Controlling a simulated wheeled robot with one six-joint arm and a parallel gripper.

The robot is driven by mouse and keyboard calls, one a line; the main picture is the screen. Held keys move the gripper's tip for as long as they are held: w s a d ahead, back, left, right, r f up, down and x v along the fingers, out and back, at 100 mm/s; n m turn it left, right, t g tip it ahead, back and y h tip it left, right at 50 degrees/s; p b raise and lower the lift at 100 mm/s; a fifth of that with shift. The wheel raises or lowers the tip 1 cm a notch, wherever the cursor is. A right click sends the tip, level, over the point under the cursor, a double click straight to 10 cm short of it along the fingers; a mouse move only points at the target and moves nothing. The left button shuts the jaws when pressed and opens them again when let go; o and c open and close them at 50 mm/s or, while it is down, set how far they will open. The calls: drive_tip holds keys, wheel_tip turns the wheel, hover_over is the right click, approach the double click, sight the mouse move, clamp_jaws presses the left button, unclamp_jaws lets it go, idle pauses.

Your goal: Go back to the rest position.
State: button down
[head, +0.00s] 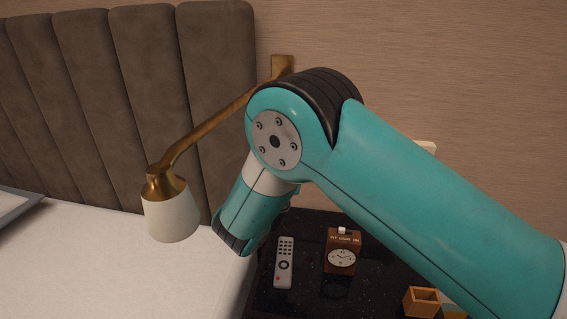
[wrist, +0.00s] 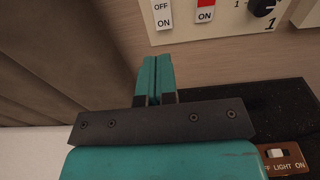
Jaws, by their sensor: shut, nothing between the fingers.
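My gripper (wrist: 154,75) shows in the wrist view with its two teal fingers together and nothing between them. It points toward a cream switch panel (wrist: 222,18) on the wall and looks apart from it, though the distance is hard to judge.
A dark nightstand (head: 310,233) holds a grey remote (head: 284,262), a brown clock (head: 341,259) with a light switch on top, and a small wooden box (head: 421,301). A brass wall lamp (head: 170,215) hangs over the white bed (head: 90,265), beside a padded headboard (head: 150,90).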

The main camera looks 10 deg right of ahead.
drive_tip(key=s+d+r+m+g+y, duration=0.35)
drive_tip(key=s+d+m+g, duration=0.45)
drive_tip(key=m, duration=0.8)
drive_tip(key=s+a+r+m+g+y, duration=0.1)
drive_tip(key=s+r+m+g+y, duration=0.15)
drive_tip(key=s, duration=0.65)
drive_tip(key=s+a+r+m+g+y, duration=0.2)
drive_tip(key=s+r+m+g, duration=0.15)
drive_tip(key=s, duration=0.65)
drive_tip(key=s+a+r+m+g+y, duration=0.1)
drive_tip(key=s+r+m+g+y, duration=0.15)
drive_tip(key=s, duration=0.65)
wheel_tip(320, 180, up, 12)
drive_tip(key=p, duration=1.2)
drive_tip(key=shift+s+f+m, duration=0.25)
drive_tip(key=shift+s+m, duration=0.1)
drive_tip(key=shift+s, duration=0.05)
drive_tip(key=shift+h, duration=0.25)
